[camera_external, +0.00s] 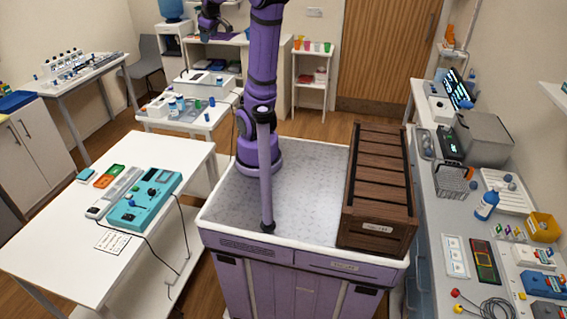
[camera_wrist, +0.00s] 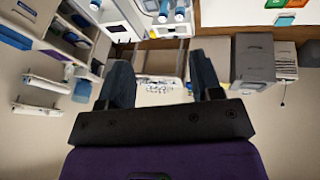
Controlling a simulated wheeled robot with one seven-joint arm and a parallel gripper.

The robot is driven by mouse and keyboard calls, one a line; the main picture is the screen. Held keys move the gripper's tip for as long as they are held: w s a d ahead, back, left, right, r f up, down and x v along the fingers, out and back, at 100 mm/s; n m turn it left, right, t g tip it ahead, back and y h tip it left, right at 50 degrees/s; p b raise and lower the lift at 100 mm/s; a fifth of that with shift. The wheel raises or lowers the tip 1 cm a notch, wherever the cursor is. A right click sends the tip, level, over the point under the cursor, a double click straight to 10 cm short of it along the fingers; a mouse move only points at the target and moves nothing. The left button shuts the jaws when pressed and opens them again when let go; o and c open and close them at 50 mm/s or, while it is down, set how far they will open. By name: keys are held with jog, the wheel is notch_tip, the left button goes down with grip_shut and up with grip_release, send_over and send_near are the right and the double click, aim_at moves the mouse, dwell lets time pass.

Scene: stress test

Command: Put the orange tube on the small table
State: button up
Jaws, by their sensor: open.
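My gripper (camera_wrist: 162,75) shows in the wrist view with its two dark fingers spread apart and nothing between them. In the external view my purple arm rises from its base and partly leaves the top of the picture; I cannot clearly make out the fingers there. I cannot pick out an orange tube with certainty in either view. A small white table (camera_external: 311,86) stands at the back beside the door, with small coloured cups (camera_external: 312,46) on top. A low white table (camera_external: 212,127) with bottles stands left of my arm. I cannot tell which is the small table.
A long white table (camera_external: 60,235) at left holds a teal device (camera_external: 143,201) and an orange tray (camera_external: 108,176). A dark slatted crate (camera_external: 378,190) sits right of my arm base. A crowded counter (camera_external: 425,215) runs along the right. Cables hang from the left table.

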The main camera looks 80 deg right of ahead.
jog(key=s+a+f+t+y, duration=0.1)
jog(key=s+a+f, duration=0.1)
jog(key=a, duration=1.5)
jog(key=shift+s+n+y, duration=0.15)
jog(key=shift+n+y, duration=0.15)
jog(key=shift+o, duration=0.4)
jog(key=s+a+f+y, duration=0.1)
jog(key=s+a+f, duration=0.3)
jog(key=a, duration=0.5)
jog(key=shift+s+y, duration=0.3)
jog(key=shift+s, duration=0.95)
jog(key=shift+a+f, duration=0.1)
